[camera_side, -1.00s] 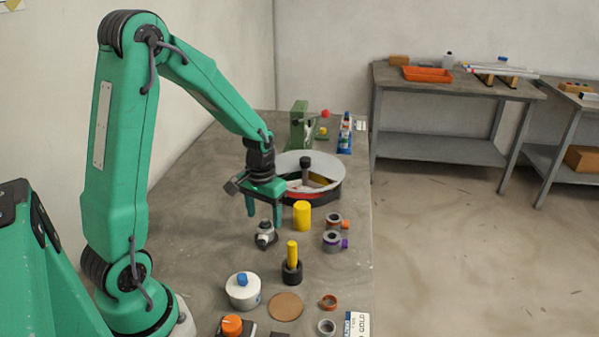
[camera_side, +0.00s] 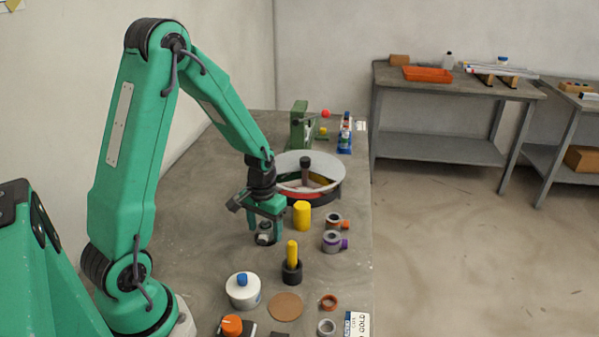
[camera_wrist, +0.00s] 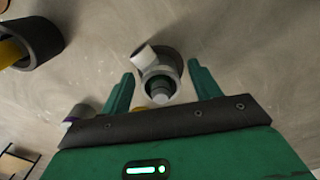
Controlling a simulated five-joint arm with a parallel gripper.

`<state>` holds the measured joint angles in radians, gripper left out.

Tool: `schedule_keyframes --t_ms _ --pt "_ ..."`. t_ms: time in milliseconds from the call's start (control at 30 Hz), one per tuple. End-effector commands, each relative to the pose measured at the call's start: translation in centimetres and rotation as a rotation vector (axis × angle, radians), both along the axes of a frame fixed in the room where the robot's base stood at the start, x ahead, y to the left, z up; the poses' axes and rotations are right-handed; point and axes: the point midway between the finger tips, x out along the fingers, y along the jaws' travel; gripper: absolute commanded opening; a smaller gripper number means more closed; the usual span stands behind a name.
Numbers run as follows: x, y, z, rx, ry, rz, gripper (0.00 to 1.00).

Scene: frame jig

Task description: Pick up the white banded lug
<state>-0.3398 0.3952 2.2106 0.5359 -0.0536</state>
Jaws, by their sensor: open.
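The white banded lug (camera_wrist: 160,78) stands on the bench in the wrist view, a pale piece with a dark ring and a side stub. My gripper (camera_wrist: 162,82) is open, with one green finger on each side of the lug. No finger clearly touches it. In the side view my gripper (camera_side: 265,228) is low over the bench, and the lug (camera_side: 264,238) shows partly between the fingers, its upper part hidden.
A yellow peg in a black holder (camera_side: 291,270) stands in front of my gripper. A yellow cylinder (camera_side: 302,215) and grey ring parts (camera_side: 332,242) are to the right. A round divided tray (camera_side: 335,178) stands behind. Bench at the left is clear.

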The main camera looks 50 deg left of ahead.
Motion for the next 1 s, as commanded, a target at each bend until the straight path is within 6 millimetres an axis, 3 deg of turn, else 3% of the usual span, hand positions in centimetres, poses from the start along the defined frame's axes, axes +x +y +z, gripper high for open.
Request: schedule_keyframes --t_ms 33,267,367,733,1000 --pt "0.0 0.0 0.0 0.0 0.0 0.0 0.62" --pt "0.0 0.0 0.0 0.0 0.0 0.0 0.17" --pt "0.0 0.0 0.0 0.0 -0.001 0.0 0.1" --pt "0.1 0.0 0.6 0.001 -0.002 0.0 0.1" --pt "0.1 0.0 3.2 0.002 -0.005 0.0 0.1"
